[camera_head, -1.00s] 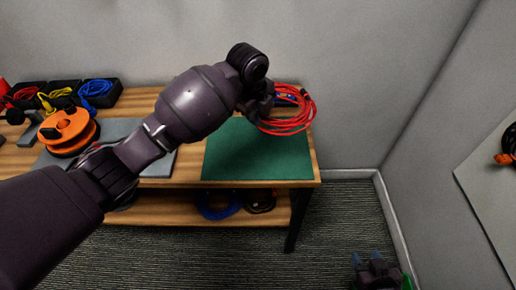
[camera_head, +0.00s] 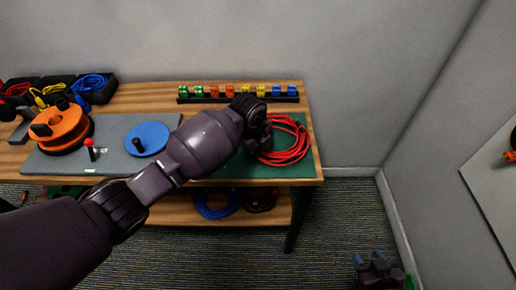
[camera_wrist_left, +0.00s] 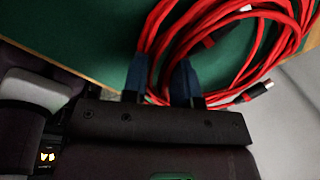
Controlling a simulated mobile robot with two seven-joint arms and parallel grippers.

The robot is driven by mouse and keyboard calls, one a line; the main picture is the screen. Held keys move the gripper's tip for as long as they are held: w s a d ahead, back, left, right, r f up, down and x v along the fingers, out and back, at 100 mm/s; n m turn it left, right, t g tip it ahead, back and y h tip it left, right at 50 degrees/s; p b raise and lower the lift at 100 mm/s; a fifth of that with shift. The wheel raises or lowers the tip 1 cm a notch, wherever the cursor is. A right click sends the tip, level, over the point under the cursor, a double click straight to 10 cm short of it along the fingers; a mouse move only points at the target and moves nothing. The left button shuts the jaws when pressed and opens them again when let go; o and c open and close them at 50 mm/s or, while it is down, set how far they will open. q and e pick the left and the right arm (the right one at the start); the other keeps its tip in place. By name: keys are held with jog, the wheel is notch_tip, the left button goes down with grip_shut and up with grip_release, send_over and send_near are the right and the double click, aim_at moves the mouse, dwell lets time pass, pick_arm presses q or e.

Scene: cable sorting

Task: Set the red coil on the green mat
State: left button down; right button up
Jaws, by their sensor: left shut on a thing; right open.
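The red coil (camera_head: 293,146) shows at the right end of the table, over the right part of the green mat (camera_head: 235,171). My left gripper (camera_head: 266,140) is at the coil's left side, partly hidden by its own wrist. In the left wrist view my left gripper (camera_wrist_left: 160,84) is shut on the strands of the red coil (camera_wrist_left: 150,35), and the green mat (camera_wrist_left: 85,25) lies behind them. Whether the coil touches the mat I cannot tell. My right gripper (camera_head: 378,264) is open and empty, low at the bottom right, away from the table.
A rack of coloured clips (camera_head: 238,98) stands at the table's back. A grey board (camera_head: 112,130) with a blue disc (camera_head: 146,139) and an orange reel (camera_head: 60,130) lies to the left. Black bins (camera_head: 93,92) hold cables at the back left. A blue coil (camera_head: 215,208) is on the lower shelf.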

pick_arm(q)
jog(key=shift+f, duration=0.7)
pick_arm(e)
jog(key=shift+w, duration=0.25)
pick_arm(q)
jog(key=c, duration=0.9)
grip_release()
pick_arm(e)
jog(key=shift+a+r, duration=0.1)
jog(key=shift+w, duration=0.1)
pick_arm(q)
jog(key=shift+r, duration=0.4)
notch_tip(320, 180, up, 11)
jog(key=s+a+p, duration=0.1)
jog(key=p, duration=0.1)
jog(key=shift+s+a+p, duration=0.35)
pick_arm(e)
jog(key=shift+s+r, duration=0.35)
jog(key=shift+r, duration=0.55)
